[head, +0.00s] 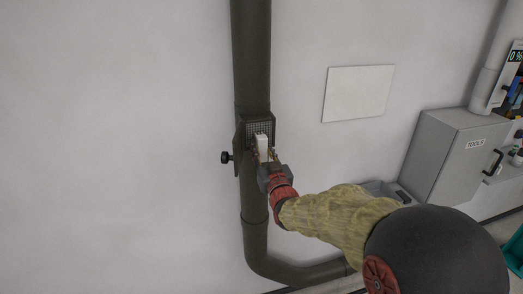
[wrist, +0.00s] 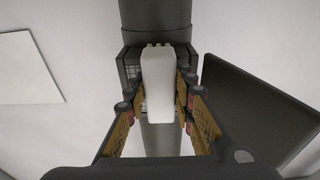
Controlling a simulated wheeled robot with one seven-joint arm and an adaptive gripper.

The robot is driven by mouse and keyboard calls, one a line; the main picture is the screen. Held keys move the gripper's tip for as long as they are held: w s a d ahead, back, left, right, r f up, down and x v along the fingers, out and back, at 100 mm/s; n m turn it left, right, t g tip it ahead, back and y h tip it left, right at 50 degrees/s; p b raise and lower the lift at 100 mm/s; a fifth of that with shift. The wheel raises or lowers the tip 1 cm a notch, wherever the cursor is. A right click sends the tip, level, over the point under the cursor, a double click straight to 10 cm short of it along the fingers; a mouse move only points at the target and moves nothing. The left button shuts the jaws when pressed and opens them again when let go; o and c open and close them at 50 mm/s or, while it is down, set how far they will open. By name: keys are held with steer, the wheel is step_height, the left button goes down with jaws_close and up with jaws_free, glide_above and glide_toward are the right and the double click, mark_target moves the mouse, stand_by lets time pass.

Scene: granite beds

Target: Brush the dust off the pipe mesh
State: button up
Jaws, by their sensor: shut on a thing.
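The pipe mesh (head: 259,128) is a small grey grid set in a dark square housing on the vertical dark green pipe (head: 251,60). My gripper (head: 264,158) is shut on a white, block-like brush (wrist: 158,80) and holds it in front of the lower part of the mesh. In the wrist view my two fingers (wrist: 160,108) flank the brush, and a strip of mesh (wrist: 133,71) shows to its left. The brush hides the mesh's middle.
A black knob (head: 226,157) sticks out left of the housing. A dark open cover (wrist: 250,105) stands to the right in the wrist view. A blank white panel (head: 357,93) is on the wall. A grey tool cabinet (head: 456,156) stands at right. The wall left of the pipe is clear.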

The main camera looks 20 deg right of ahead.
steer(key=shift+r, duration=1.3)
step_height(320, 180, down, 3)
steer(key=shift+r+b, duration=0.15)
steer(key=shift+b, duration=1.1)
steer(key=shift+r+p, duration=0.3)
steer(key=shift+r, duration=1)
steer(key=shift+s+b, duration=0.65)
steer(key=shift+s, duration=0.25)
steer(key=shift+f, duration=0.1)
